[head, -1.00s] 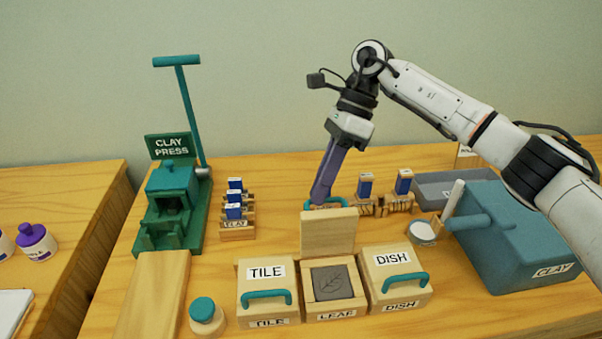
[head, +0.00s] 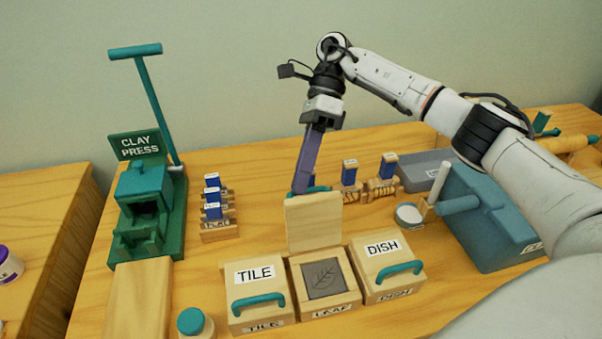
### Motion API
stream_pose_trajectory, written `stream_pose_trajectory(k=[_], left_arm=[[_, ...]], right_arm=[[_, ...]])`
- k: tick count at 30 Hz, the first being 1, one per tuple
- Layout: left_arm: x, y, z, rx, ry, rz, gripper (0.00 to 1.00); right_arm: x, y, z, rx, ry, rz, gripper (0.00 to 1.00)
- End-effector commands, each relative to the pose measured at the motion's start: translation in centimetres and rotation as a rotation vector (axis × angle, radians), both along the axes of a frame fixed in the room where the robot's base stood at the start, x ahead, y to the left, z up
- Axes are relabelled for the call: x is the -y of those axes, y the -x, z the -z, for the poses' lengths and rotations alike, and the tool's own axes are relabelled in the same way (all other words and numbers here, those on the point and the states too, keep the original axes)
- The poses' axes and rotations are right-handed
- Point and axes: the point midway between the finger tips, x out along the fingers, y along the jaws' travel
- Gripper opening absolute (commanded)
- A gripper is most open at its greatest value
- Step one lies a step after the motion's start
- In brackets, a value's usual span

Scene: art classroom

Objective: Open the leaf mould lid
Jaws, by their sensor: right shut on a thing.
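The leaf mould (head: 329,311) is the middle one of three wooden boxes on the table. Its lid (head: 314,222) stands upright at the back of the box, and the dark grey leaf plate (head: 322,278) inside shows. My right gripper (head: 302,190), with purple fingers, is behind the top edge of the lid. It is shut on the lid's teal handle (head: 321,188), which is mostly hidden behind the fingers and the lid. My left gripper is not in view.
The closed tile mould (head: 259,315) stands left of the leaf mould and the closed dish mould (head: 397,290) right of it. A green clay press (head: 146,200) is at the left, a blue clay bin (head: 495,225) at the right. Stamps (head: 349,174) stand behind the lid.

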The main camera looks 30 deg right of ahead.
Motion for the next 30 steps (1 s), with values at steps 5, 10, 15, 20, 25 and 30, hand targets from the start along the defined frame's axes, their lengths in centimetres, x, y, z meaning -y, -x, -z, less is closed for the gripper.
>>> stream_pose_trajectory(k=[5,10,15,20,25,30], left_arm=[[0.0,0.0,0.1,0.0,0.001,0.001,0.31],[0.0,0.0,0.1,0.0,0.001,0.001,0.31],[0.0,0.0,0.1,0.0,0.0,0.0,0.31],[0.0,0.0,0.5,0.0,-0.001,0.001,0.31],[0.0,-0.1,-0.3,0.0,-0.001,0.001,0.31],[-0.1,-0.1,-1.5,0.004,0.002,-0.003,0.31]], right_arm=[[-0.4,0.8,1.2,-0.029,0.009,-0.019,0.28],[-0.3,0.6,1.0,-0.022,0.006,-0.013,0.28],[-0.1,0.3,0.6,-0.017,0.004,-0.008,0.28],[1.0,-0.6,-1.0,-0.017,0.005,-0.006,0.28],[2.8,-1.8,-4.0,-0.023,0.011,-0.009,0.28],[4.1,-2.5,-5.6,-0.027,0.012,-0.011,0.28]])
